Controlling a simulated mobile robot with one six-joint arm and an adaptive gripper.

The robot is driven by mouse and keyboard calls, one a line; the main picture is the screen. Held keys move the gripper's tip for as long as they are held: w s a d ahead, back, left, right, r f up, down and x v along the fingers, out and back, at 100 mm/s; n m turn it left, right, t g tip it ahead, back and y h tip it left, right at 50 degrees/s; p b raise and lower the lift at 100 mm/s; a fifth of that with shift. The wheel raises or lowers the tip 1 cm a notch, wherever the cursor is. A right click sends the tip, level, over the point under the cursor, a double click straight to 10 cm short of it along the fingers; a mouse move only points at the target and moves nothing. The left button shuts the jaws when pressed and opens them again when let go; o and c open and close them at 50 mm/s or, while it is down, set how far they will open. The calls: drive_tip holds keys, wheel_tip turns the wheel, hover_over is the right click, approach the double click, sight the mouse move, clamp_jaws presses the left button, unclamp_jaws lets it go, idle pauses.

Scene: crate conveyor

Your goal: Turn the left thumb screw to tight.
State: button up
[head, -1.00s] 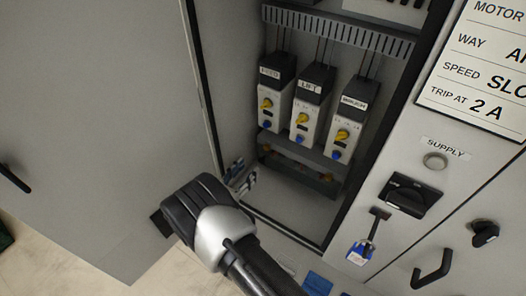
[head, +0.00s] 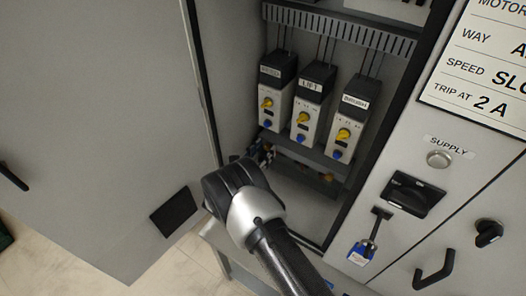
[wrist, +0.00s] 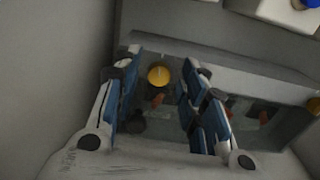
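The left thumb screw (wrist: 158,75) is a round yellow knob with a pale mark on its top, on the dark strip low in the cabinet. In the wrist view it shows between the two blue-padded fingers of my gripper (wrist: 163,58), near their tips. The gripper is open, with a gap on both sides of the knob; how far the tips are from it in depth I cannot tell. In the head view my gripper (head: 262,155) is at the left end of the strip and hides this screw.
Several labelled modules (head: 311,102) with yellow and blue knobs stand just above the strip. The cabinet's left side and open door (head: 100,120) are close to my arm. The supply panel (head: 410,195) with its black switch is at the right.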

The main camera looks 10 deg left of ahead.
clamp_jaws()
drive_tip(key=shift+f+m+b, duration=0.15)
drive_tip(key=shift+m+b, duration=0.55)
drive_tip(key=shift+b, duration=0.25)
drive_tip(key=shift+m+b, duration=0.45)
drive_tip(key=shift+m, duration=0.15)
drive_tip(key=shift+o, duration=0.6)
unclamp_jaws()
